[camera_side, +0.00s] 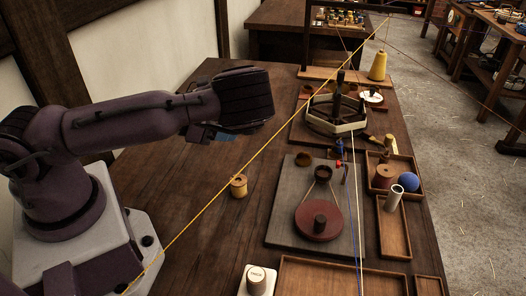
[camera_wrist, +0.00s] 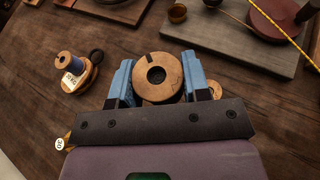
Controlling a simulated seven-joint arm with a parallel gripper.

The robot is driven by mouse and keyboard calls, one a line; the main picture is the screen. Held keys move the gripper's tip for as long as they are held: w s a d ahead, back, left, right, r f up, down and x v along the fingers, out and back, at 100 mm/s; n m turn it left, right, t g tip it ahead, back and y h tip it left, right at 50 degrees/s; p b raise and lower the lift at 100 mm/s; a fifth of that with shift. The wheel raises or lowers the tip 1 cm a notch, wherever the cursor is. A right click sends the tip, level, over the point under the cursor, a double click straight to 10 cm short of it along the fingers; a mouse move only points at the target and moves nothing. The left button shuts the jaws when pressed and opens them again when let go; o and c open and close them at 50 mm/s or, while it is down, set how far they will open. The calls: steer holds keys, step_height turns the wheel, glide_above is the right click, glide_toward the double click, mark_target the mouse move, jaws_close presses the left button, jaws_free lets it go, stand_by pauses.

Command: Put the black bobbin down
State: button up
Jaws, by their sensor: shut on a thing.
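My gripper (camera_wrist: 160,82) has its blue fingers on both sides of a bobbin (camera_wrist: 150,92), seen from above in the wrist view. The bobbin shows a tan wooden flange with a dark centre hole and a dark mark. Its winding is hidden, so I cannot tell whether its thread is black. In the side view my gripper (camera_side: 215,135) hangs at the left part of the table, and the held bobbin is not clearly visible. The gap between bobbin and table cannot be judged.
A tan bobbin (camera_side: 238,186) stands on the bare wooden table (camera_side: 175,225). A grey board (camera_side: 285,215) carries a red disc (camera_side: 316,222). A yellow line (camera_side: 230,175) crosses the side view diagonally.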

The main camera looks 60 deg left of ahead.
steer(key=h, duration=0.1)
glide_above(268, 153)
steer(key=shift+m, duration=0.3)
steer(key=f, duration=0.9)
steer(key=shift+s+d, duration=0.15)
steer(key=shift+s, duration=0.1)
steer(key=shift+w+f, duration=0.2)
steer(key=shift+f, duration=1.6)
steer(key=shift+f, duration=0.15)
steer(key=o, duration=0.9)
